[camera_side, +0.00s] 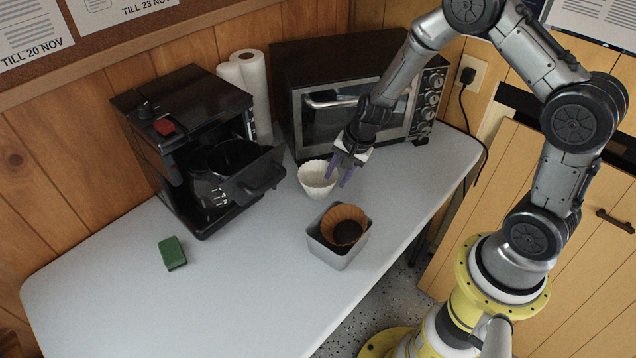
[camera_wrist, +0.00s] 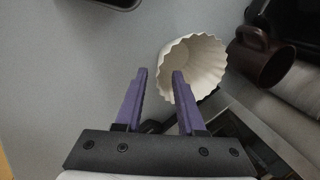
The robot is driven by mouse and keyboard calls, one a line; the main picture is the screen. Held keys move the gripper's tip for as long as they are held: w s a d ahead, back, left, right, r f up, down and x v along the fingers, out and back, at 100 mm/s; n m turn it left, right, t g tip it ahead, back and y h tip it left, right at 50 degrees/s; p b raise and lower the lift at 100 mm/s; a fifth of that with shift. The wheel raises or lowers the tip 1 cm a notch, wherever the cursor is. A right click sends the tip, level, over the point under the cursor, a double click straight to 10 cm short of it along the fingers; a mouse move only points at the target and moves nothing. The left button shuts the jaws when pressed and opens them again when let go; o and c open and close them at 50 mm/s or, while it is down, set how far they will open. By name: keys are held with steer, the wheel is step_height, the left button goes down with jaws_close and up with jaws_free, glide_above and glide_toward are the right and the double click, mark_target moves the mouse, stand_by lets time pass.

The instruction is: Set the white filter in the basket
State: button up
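The white fluted filter (camera_side: 315,180) stands open side up on the table in front of the oven. In the wrist view the filter (camera_wrist: 205,62) lies ahead and to the right of centre. My gripper (camera_side: 343,169) is open, with its purple fingers pointing down just right of the filter. In the wrist view my gripper (camera_wrist: 160,77) has its right fingertip overlapping the filter's near-left rim; I cannot tell whether they touch. A black part with a handle (camera_side: 254,178), seemingly the basket, juts from the front of the coffee maker (camera_side: 160,160). Its inside is mostly hidden.
A grey tin (camera_side: 337,261) holding a brown used filter (camera_side: 345,217) stands near the table's front edge. The oven (camera_side: 325,110) and paper rolls (camera_side: 246,80) are behind. A dark handled vessel (camera_wrist: 262,58) is right of the filter. A green sponge (camera_side: 172,253) lies left; the front-left table is clear.

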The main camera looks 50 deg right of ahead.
jaws_close()
steer(key=shift+r, duration=0.15)
